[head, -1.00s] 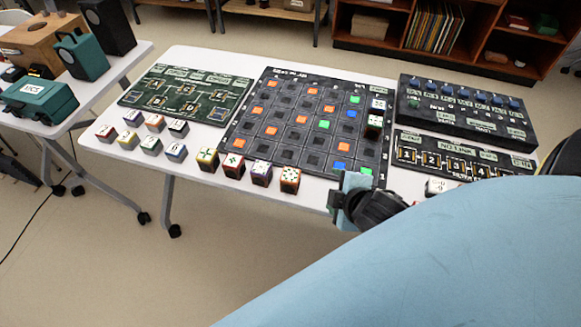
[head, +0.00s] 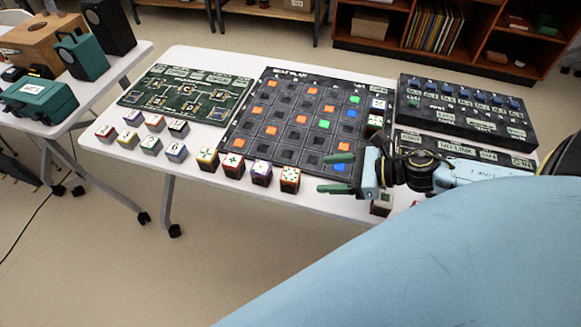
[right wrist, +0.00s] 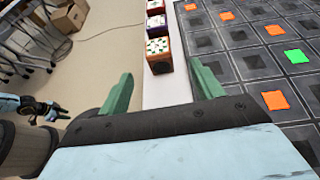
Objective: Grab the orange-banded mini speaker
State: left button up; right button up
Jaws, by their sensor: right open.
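The orange-banded mini speaker (head: 290,179) is a small dark cube with orange edges and a dotted white top. It stands at the right end of a row of similar cubes by the table's front edge. My right gripper (head: 334,173) is open and empty, to the right of it, with green fingers pointing towards it. In the right wrist view the orange-banded speaker (right wrist: 159,56) lies just beyond the fingertips, in line with the gap between them. The left gripper is not in the head view; a light-blue and black part at the wrist view's left edge may be mine.
The purple cube (head: 261,173), red cube (head: 233,166) and yellow cube (head: 207,159) stand left of it. The black grid board (head: 226,138) lies behind. Another cube (head: 382,204) stands below my right arm. Two panels lie at right, a green board (head: 193,82) at left.

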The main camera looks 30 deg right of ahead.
aim_at(284, 176)
jog(key=x, duration=0.7)
jog(key=shift+w, duration=0.1)
jog(key=shift+x, duration=2.25)
jog(key=shift+w+a, duration=0.2)
jog(key=shift+a, duration=0.2)
jog(key=c, duration=1.1)
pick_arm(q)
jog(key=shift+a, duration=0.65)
